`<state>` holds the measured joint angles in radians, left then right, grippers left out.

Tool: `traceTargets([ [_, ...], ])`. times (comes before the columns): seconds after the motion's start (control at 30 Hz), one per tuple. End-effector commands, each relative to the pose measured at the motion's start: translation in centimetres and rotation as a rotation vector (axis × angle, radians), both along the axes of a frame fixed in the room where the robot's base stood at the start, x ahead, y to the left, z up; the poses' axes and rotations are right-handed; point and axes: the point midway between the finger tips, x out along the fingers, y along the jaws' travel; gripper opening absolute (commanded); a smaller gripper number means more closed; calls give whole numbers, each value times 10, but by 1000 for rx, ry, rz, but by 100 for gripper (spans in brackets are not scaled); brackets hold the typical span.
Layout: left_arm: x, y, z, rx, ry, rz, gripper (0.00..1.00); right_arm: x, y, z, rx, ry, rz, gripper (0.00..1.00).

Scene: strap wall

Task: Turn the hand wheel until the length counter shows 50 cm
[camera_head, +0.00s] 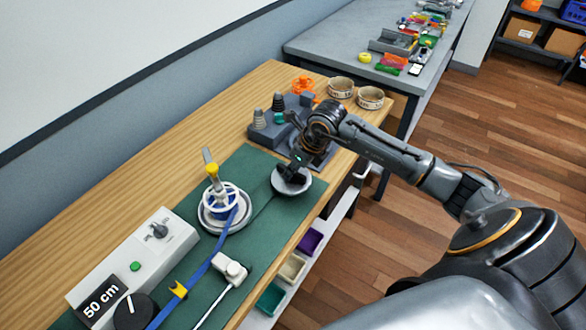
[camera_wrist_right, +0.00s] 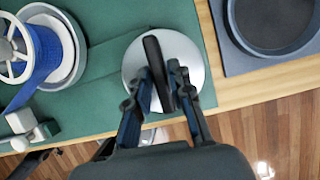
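The length counter (camera_head: 101,302) is a black panel on a light grey box and reads 50 cm. The hand wheel is a silver disc (camera_head: 291,185) on the green mat; a black bar (camera_wrist_right: 157,72) runs across it in the right wrist view. My right gripper (camera_head: 291,172) is down over the disc. In the right wrist view its two fingers (camera_wrist_right: 162,80) stand on either side of the bar, close to it; whether both press on it cannot be told. A reel (camera_head: 220,198) with blue strap stands left of the wheel. My left gripper is in neither view.
A black knob (camera_head: 133,312) and a grey lever (camera_head: 158,230) are near the counter. A small white device (camera_head: 229,268) lies on the mat. Bins hang below the bench's front edge.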

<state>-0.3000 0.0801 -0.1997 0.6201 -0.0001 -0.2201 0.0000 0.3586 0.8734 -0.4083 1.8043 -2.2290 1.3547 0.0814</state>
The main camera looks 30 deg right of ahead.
Motion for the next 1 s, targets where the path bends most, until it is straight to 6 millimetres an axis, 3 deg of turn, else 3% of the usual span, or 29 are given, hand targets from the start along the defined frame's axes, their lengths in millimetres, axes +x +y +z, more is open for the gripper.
traceTargets([
  [0.47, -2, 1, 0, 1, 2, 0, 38, -3, -2, 8, 0, 0, 1, 38],
  [1.0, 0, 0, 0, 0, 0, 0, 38, -38, -16, 100, -2, -2, 0, 38],
])
